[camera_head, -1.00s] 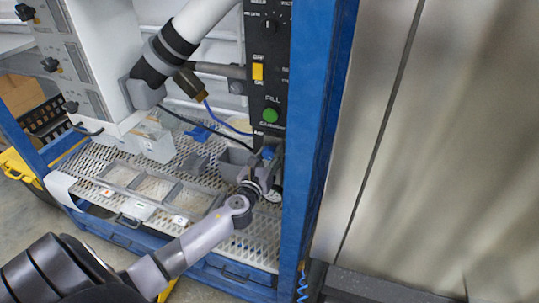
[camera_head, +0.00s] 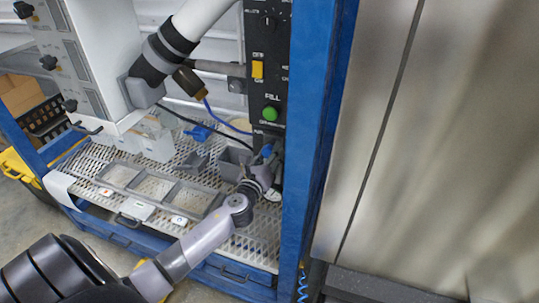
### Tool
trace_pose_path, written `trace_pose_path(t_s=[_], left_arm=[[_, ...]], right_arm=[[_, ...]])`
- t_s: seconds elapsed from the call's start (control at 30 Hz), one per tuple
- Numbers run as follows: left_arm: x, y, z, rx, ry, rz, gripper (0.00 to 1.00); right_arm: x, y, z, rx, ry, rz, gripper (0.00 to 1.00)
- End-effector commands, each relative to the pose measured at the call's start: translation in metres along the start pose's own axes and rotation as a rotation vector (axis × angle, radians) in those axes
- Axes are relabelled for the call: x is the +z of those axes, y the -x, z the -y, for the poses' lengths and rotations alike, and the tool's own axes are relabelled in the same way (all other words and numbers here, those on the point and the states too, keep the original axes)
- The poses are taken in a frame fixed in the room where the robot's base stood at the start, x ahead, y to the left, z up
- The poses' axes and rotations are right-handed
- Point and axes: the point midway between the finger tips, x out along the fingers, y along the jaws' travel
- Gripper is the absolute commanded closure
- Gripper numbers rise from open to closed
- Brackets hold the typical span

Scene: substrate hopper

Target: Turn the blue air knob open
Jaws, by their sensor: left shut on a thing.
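The blue air knob (camera_head: 267,151) shows as a small blue patch low on the black control panel, just under the green FILL button. My left gripper (camera_head: 268,165) reaches up to it from the lower left and is shut on it. The fingers and wrist cover most of the knob, so its turn angle cannot be read. My right gripper is not in view.
The black panel (camera_head: 259,98) carries a yellow switch (camera_head: 257,69) and a green button (camera_head: 270,114). A blue frame post (camera_head: 308,150) stands close right of my gripper. A grey bin (camera_head: 234,160) and a divided tray (camera_head: 155,187) sit on the perforated deck to the left.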

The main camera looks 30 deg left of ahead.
Motion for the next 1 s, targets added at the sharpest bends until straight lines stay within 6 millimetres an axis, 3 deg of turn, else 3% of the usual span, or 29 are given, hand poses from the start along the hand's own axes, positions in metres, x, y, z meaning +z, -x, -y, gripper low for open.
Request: trace_pose_path(t_s=[1.0], left_arm=[[0.0010,0.0003,0.0032,0.002,0.964,-0.001,0.91]], right_arm=[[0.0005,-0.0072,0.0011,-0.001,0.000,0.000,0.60]])
